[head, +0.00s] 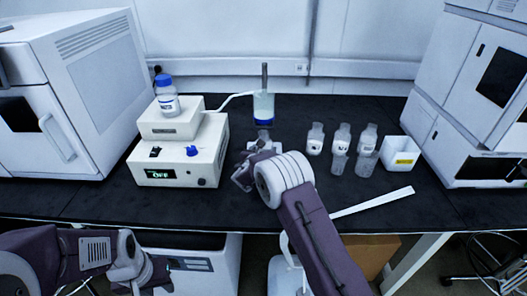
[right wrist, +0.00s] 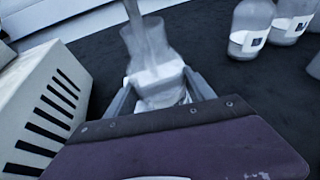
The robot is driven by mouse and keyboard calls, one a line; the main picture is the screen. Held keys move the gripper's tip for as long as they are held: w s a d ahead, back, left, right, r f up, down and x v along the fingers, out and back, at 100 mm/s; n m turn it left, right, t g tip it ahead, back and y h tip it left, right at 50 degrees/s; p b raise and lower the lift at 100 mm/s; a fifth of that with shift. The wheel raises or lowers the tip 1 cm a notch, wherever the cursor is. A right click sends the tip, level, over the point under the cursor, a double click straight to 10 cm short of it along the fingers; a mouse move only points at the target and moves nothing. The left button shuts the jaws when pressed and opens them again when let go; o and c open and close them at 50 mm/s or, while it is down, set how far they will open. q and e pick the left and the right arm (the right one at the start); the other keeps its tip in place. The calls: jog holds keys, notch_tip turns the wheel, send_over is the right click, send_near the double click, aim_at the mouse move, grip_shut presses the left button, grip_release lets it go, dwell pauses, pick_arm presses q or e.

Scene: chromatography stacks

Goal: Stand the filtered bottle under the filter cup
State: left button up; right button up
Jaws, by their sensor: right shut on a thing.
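The filter cup (head: 264,104), clear with a blue band at its bottom, stands at the back middle in the head view, with a white tube to its left. My right gripper (head: 258,149) is shut on a clear labelled bottle (right wrist: 150,45), and the bottle appears upright in the right wrist view. In the head view the bottle (head: 263,135) shows just below the cup, partly hidden by my gripper; I cannot tell whether its base touches the surface. My left gripper (head: 150,272) is low at the left, in front of the bench, its fingers unclear.
A control box (head: 181,163) reading OFF carries a smaller box and a blue-capped bottle (head: 167,97), left of my right gripper. Several clear bottles (head: 341,138) and a white bin (head: 399,152) stand to the right. Large instruments flank the bench. The black top (head: 105,200) is clear at front left.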

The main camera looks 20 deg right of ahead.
jog(key=shift+f, duration=0.15)
jog(key=o, duration=1.6)
jog(key=shift+r, duration=0.35)
jog(key=v, duration=1.2)
jog(key=shift+s+f+p, duration=0.1)
jog(key=shift+f+p, duration=0.1)
jog(key=shift+p, duration=0.1)
